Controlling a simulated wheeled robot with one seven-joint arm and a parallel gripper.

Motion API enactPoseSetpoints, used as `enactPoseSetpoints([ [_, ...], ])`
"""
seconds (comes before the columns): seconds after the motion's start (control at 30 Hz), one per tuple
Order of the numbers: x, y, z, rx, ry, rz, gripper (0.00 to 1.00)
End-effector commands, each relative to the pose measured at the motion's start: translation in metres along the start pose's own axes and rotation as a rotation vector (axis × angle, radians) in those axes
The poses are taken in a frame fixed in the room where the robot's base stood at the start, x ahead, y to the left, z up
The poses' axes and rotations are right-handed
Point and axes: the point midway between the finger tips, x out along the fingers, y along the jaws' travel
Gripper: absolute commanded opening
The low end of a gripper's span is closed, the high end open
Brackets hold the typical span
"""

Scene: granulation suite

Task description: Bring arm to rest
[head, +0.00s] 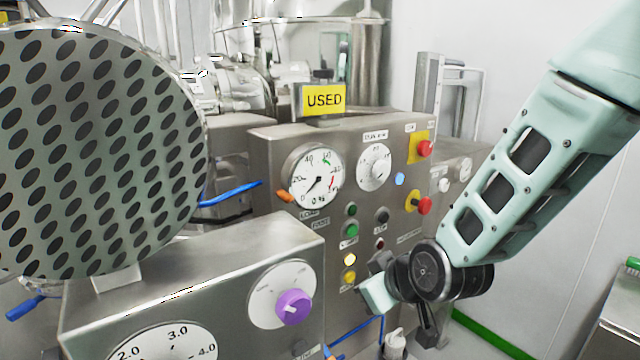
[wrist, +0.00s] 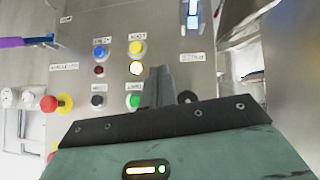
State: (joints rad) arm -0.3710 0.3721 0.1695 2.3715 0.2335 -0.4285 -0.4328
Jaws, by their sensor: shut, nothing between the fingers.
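My arm comes in from the upper right of the head view and bends at a dark joint low in front of the control panel (head: 335,220). My gripper (wrist: 158,72) shows in the wrist view as dark fingers closed together with nothing between them. It points at the panel face, near a lit yellow-white button and a green button (wrist: 133,101). In the head view the pale green hand is beside the panel's lower right, and the fingertips are hard to make out. Whether they touch the panel cannot be told.
A perforated drum screen (head: 95,150) and a front box with a purple knob (head: 293,307) stand at the left. A yellow USED sign (head: 323,99) tops the panel. Red emergency buttons (head: 424,148) sit near my forearm. A steel table (head: 612,325) is at the lower right.

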Motion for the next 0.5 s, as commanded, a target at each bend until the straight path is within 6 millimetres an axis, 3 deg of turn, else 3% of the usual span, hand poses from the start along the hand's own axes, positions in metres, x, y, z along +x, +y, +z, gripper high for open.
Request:
enactPoseSetpoints([
  [0.1, -0.040, -0.045, 0.029, 0.030, -0.162, -0.132, 0.00],
  [0.2, -0.078, -0.073, 0.059, 0.040, -0.322, -0.206, 0.00],
  [0.33, -0.128, -0.095, 0.101, 0.037, -0.520, -0.244, 0.00],
  [0.5, -0.174, -0.104, 0.139, 0.028, -0.700, -0.233, 0.00],
])
